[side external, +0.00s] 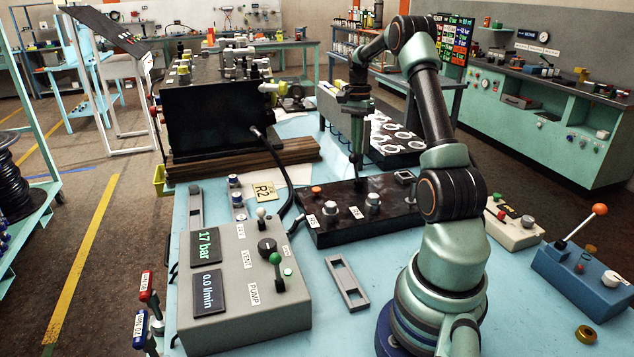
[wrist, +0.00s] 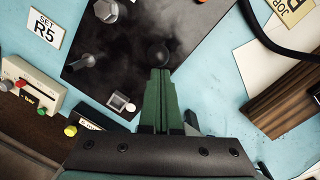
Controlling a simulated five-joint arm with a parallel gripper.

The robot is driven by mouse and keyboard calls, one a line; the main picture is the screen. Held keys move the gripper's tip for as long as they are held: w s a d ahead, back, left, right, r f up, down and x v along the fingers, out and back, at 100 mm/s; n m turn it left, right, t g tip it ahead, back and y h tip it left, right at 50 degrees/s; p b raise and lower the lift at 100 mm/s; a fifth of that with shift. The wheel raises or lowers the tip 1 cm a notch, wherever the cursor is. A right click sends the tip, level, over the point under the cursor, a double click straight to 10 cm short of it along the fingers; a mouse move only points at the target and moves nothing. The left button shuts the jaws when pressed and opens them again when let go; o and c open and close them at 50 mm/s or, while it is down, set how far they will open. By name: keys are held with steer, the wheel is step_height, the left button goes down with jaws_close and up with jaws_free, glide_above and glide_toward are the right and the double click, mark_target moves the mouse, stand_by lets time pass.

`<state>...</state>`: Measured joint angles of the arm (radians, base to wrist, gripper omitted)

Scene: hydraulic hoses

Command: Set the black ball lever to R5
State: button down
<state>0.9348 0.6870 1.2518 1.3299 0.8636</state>
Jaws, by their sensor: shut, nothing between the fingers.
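The black ball (wrist: 158,55) of the lever shows in the wrist view, seen from above over the dark panel. My gripper (wrist: 161,72) is shut and empty, its fingertips right at the near edge of the ball; I cannot tell whether they touch. In the side external view my gripper (side external: 357,182) points down over the back of the black panel (side external: 340,226), and the ball is hard to make out there. A white card reading SET R5 (wrist: 47,30) lies left of the panel in the wrist view.
A grey pump box (side external: 245,285) with a green-ball lever is front left. A blue box (side external: 585,275) with an orange-ball lever is right. A yellowish R2 card (side external: 264,190) lies behind.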

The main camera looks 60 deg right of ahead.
steer(key=shift+w+a+f, duration=0.15)
steer(key=shift+w+a, duration=0.4)
steer(key=shift+a, duration=0.05)
steer(key=shift+w+a+f, duration=0.15)
steer(key=shift+w+a, duration=0.35)
steer(key=shift+a, duration=0.05)
